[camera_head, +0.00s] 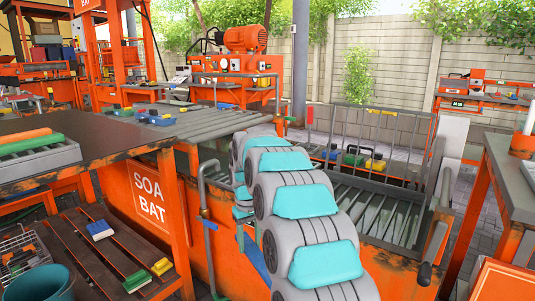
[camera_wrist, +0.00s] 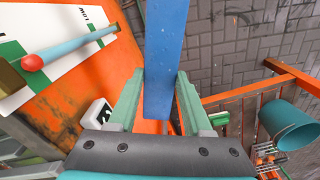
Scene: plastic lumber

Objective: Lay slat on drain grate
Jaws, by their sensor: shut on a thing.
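A long blue slat (camera_wrist: 166,50) is held between the two pale green fingers of my gripper (camera_wrist: 157,90) in the wrist view. It runs out of the top of that picture, so its far end is hidden. In the head view my grey and teal arm covers most of the gripper; a blue strip (camera_head: 257,258) beside the arm looks like part of the slat. Grey barred grates show on the right (camera_head: 395,216) and behind the orange bath (camera_head: 195,122); I cannot tell which is the drain grate. Several coloured blocks sit by them.
The orange bath (camera_head: 148,203) stands left of my arm. A dark table (camera_head: 80,135) holds a small rack (camera_head: 40,160) with green and orange slats. Below are a wooden shelf (camera_head: 95,255) and a teal bucket (camera_head: 40,284), also in the wrist view (camera_wrist: 290,125).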

